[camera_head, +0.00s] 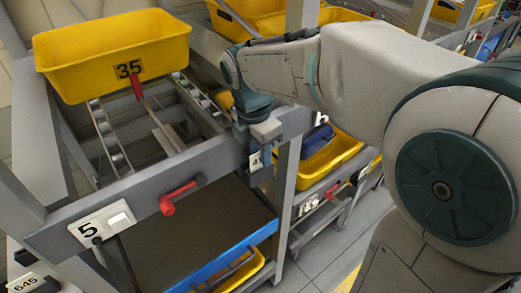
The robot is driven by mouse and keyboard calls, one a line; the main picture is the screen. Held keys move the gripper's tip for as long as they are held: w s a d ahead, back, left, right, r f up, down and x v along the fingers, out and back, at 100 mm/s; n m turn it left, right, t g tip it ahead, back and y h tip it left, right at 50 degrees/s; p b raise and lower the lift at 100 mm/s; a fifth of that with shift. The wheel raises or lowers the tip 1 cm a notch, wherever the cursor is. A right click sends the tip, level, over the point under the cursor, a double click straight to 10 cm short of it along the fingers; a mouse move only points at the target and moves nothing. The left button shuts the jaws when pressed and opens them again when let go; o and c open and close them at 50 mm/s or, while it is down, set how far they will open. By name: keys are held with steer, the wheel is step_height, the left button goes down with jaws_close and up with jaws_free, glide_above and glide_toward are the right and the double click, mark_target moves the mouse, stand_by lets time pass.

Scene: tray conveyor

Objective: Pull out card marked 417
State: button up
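My arm reaches in from the right. My gripper (258,148) points down at the grey front rail (150,185) of the rack, near its right end. A small white plate (256,162) with a dark mark shows right at the fingertips. I cannot read it, and I cannot tell whether the fingers touch it or hold anything. No card that reads 417 can be made out in this view. The gripper's wrist hides part of the rail and of the rollers behind it.
A yellow tray (115,55) marked 35 sits on the roller lane, with a red lever (137,88) below it. A red handle (180,196) juts from the rail. Another yellow tray (333,160) stands right.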

steer(key=shift+f, duration=0.3)
jaws_close()
steer(key=shift+r, duration=0.2)
steer(key=shift+r+p, duration=2.15)
steer(key=shift+r, duration=0.2)
steer(key=shift+r, duration=0.25)
steer(key=shift+r+p, duration=0.95)
steer(key=shift+r, duration=0.9)
